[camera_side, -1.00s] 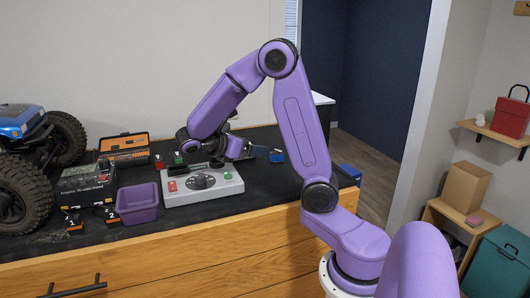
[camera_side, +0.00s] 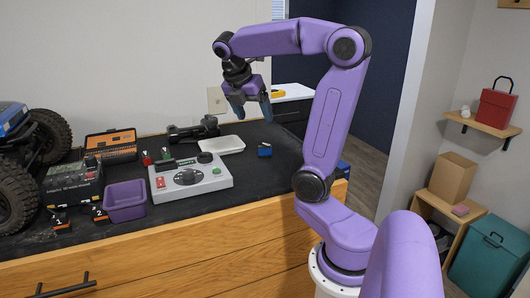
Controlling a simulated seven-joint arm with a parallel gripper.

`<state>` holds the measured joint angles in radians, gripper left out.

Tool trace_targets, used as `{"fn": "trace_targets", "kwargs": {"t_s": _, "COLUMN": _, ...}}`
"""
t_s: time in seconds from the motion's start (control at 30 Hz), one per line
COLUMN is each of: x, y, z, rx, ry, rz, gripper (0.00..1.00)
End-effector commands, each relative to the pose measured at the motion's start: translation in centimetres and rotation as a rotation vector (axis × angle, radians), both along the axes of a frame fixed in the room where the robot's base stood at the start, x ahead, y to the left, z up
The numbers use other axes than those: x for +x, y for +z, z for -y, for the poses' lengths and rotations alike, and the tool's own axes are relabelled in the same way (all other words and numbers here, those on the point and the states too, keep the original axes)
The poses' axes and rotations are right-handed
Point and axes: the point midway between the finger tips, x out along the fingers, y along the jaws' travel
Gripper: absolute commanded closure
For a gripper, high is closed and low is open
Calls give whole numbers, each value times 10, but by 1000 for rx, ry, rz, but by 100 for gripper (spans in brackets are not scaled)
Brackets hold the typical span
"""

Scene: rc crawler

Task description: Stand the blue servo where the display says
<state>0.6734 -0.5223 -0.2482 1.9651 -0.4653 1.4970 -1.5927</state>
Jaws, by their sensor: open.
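The small blue servo (camera_side: 264,150) lies on the black work mat, right of the grey control panel (camera_side: 215,181). It is too small to tell which way up it sits. My gripper (camera_side: 252,112) is raised above and slightly left of the servo, fingers pointing down, apart and empty. The panel has a red button, a round dark dial and a dark strip at its back edge; no writing on it can be read. A black box (camera_side: 75,185) with a printed front stands at left. Two small stands marked 1 (camera_side: 60,221) and 2 (camera_side: 99,214) sit before it.
A purple bin (camera_side: 125,202) stands left of the panel. An orange-and-black case (camera_side: 110,146), a dark tool (camera_side: 193,130) and a pale tray (camera_side: 221,145) lie behind. A large-wheeled crawler (camera_side: 18,185) fills the far left. The mat right of the panel is mostly clear.

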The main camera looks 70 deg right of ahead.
Motion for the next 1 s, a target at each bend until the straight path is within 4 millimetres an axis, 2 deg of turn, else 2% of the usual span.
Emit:
{"fn": "trace_targets", "kwargs": {"t_s": 0.03, "x": -3, "y": 9, "z": 2, "rx": 22, "ry": 29, "rz": 36, "gripper": 21}}
{"fn": "trace_targets", "kwargs": {"t_s": 0.13, "x": -6, "y": 20, "z": 3, "rx": 51, "ry": 87, "rz": 75, "gripper": 21}}
{"fn": "trace_targets", "kwargs": {"t_s": 0.3, "x": -8, "y": 21, "z": 5, "rx": 66, "ry": 125, "rz": 92, "gripper": 21}}
{"fn": "trace_targets", "kwargs": {"t_s": 0.37, "x": -8, "y": 14, "z": 8, "rx": 66, "ry": 126, "rz": 92, "gripper": 21}}
{"fn": "trace_targets", "kwargs": {"t_s": 0.8, "x": -7, "y": -62, "z": 39, "rx": 65, "ry": 126, "rz": 88, "gripper": 21}}
{"fn": "trace_targets", "kwargs": {"t_s": 1.0, "x": -7, "y": -83, "z": 48, "rx": 65, "ry": 124, "rz": 90, "gripper": 21}}
